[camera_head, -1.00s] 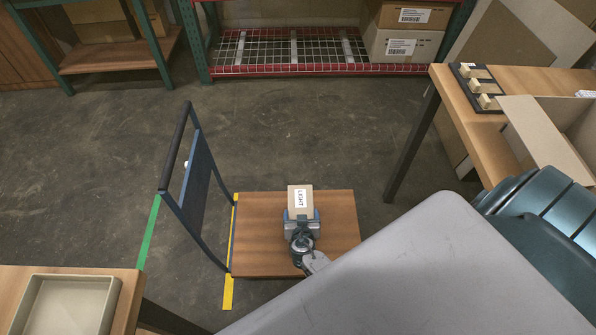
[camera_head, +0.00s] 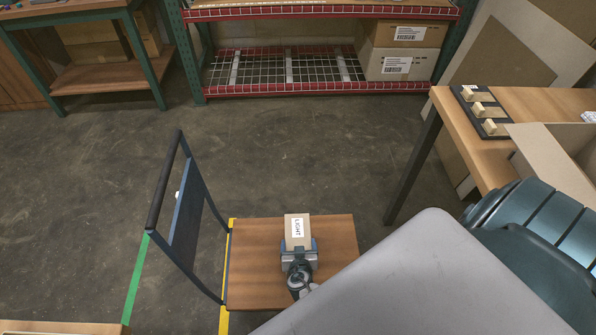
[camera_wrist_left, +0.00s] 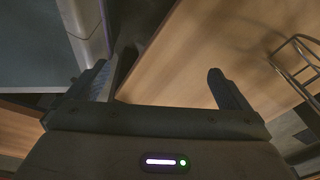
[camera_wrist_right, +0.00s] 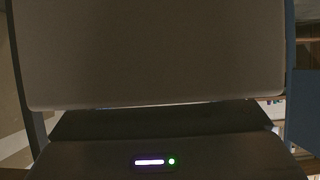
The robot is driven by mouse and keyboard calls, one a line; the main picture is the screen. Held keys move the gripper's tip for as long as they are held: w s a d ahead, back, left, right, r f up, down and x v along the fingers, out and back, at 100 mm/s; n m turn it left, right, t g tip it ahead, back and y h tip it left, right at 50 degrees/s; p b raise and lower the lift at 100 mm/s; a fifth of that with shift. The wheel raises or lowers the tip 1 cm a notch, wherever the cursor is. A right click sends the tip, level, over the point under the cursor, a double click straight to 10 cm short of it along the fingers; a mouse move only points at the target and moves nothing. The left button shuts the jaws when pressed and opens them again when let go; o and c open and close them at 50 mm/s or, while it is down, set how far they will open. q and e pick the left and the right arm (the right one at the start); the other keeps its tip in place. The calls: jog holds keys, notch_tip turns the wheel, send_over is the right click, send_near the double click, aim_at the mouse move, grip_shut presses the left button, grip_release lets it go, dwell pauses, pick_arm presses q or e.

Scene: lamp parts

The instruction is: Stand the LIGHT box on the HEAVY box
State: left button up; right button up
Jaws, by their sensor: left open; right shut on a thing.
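The LIGHT box (camera_head: 297,228) is a small tan carton with a white label, seen over the wooden deck of a cart (camera_head: 258,262). My right gripper (camera_head: 299,250) is shut on it from the near side. In the right wrist view the LIGHT box (camera_wrist_right: 150,50) fills the space between the fingers. Whether it touches the deck I cannot tell. I cannot make out a HEAVY box in any view. My left gripper (camera_wrist_left: 165,88) shows only in the left wrist view, open and empty above a wooden surface.
The cart's upright handle (camera_head: 167,180) stands at its left. A wooden table (camera_head: 470,140) at the right bears a black board with small blocks (camera_head: 482,110) and an open carton (camera_head: 565,155). A rack (camera_head: 320,70) with boxes is behind. The floor between is clear.

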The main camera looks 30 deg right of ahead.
pick_arm(q)
jog(key=shift+w+r, duration=0.25)
jog(key=shift+w, duration=0.1)
pick_arm(e)
jog(key=shift+f, duration=0.1)
jog(key=o, duration=1.6)
pick_arm(q)
jog(key=shift+w+r, duration=0.1)
pick_arm(e)
jog(key=shift+o, duration=0.2)
